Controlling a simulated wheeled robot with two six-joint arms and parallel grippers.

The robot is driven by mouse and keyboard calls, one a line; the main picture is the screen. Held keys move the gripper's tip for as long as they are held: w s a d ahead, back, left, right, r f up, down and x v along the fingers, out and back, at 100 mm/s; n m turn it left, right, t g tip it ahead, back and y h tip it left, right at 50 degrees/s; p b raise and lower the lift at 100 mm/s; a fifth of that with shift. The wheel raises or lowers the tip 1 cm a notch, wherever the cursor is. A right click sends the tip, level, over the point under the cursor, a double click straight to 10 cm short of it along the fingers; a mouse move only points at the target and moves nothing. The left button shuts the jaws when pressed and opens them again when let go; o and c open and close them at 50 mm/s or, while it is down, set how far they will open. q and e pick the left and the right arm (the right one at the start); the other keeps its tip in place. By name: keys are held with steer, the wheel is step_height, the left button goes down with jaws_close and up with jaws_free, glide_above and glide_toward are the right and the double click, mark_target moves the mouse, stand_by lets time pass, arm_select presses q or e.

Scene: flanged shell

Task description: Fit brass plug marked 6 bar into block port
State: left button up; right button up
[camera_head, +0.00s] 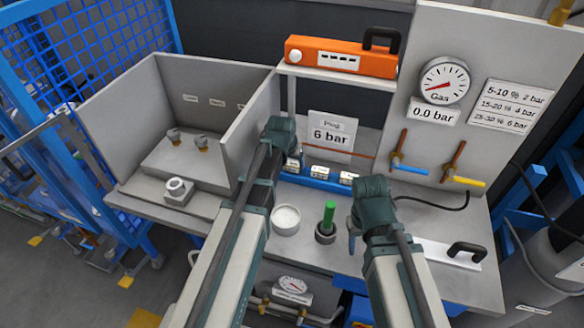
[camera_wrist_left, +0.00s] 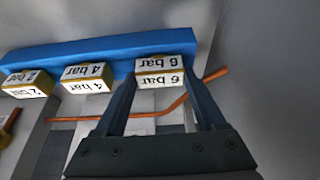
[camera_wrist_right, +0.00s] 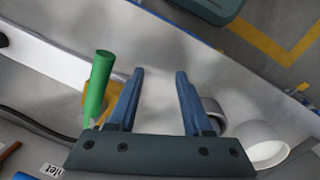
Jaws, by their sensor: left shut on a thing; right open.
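The brass plug marked 6 bar (camera_wrist_left: 162,79) is at one end of the blue rack (camera_wrist_left: 108,55), its labels upside down in the left wrist view. My left gripper (camera_wrist_left: 163,92) is shut on it, one finger on each side. A small grey block (camera_head: 178,192) with a round, ringed port stands in the walled bay at left. My right gripper (camera_wrist_right: 160,78) is open and empty.
A green-handled tool (camera_head: 329,215) stands in a dark cup beside a white tub (camera_head: 285,219), near my right gripper. The bay's grey side wall (camera_head: 250,125) stands between rack and block. A sign (camera_head: 331,135) reads Plug 6 bar. The gauge (camera_head: 445,80) sits above 0.0 bar.

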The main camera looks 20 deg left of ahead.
mark_target(294, 162)
arm_select(q)
steer(key=shift+c, duration=1.2)
steer(key=shift+r, duration=0.15)
arm_select(e)
steer(key=shift+r, duration=0.15)
arm_select(q)
steer(key=shift+r+p, duration=0.65)
steer(key=shift+p, duration=0.1)
arm_select(e)
steer(key=shift+r, duration=0.6)
arm_select(q)
steer(key=p, duration=0.1)
steer(key=r, duration=0.1)
steer(key=r+p, duration=0.1)
steer(key=shift+s+d+r+p, duration=0.2)
steer(key=shift+s+r+p, duration=0.05)
steer(key=shift+p, duration=0.05)
steer(key=s+d+r, duration=0.1)
steer(key=s+d, duration=0.9)
steer(key=d, duration=0.1)
steer(key=shift+s+p, duration=0.3)
steer(key=shift+p, duration=0.15)
arm_select(e)
step_height(294, 162, up, 4)
steer(key=shift+f, duration=0.25)
arm_select(q)
steer(key=shift+r, duration=0.1)
arm_select(e)
steer(key=shift+r, duration=0.15)
